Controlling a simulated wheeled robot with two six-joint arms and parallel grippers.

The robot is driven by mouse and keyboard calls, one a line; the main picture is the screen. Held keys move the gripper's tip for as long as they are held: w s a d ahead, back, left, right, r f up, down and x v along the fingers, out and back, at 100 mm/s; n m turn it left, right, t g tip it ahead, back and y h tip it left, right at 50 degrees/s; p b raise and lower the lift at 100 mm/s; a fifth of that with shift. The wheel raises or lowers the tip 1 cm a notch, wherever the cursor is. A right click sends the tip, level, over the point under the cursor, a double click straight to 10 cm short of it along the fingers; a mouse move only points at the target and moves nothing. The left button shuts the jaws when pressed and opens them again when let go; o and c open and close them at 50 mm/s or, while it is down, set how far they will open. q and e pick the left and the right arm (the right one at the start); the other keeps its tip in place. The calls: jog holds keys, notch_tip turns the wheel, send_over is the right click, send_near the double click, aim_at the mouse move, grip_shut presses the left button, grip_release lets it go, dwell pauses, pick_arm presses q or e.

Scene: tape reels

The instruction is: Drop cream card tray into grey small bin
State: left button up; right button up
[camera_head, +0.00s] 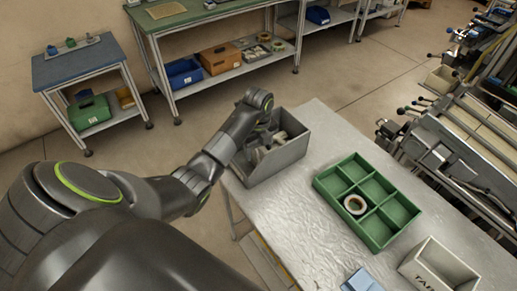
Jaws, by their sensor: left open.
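The grey small bin (287,160) stands open-topped at the far left corner of the pale worktable. My left arm reaches over its left side, and my left gripper (266,140) points down inside it. The gripper is open, though its fingers are small and partly hidden by the arm and the bin wall. Pale pieces (281,137) show inside the bin around the gripper. I cannot tell whether one of them is the cream card tray or a part of the gripper. My right gripper is not in view.
A green divided tray (338,205) with a tape reel (355,204) lies mid-table. Shelved benches stand behind, and machinery (450,150) stands at right. Table surface between bin and green tray is clear.

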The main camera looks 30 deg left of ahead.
pick_arm(q)
notch_tip(320, 180, up, 4)
jog(key=shift+w+r+b, duration=0.1)
jog(key=shift+b, duration=0.5)
notch_tip(320, 180, up, 8)
jog(key=p, duration=0.7)
jog(key=shift+f, duration=0.2)
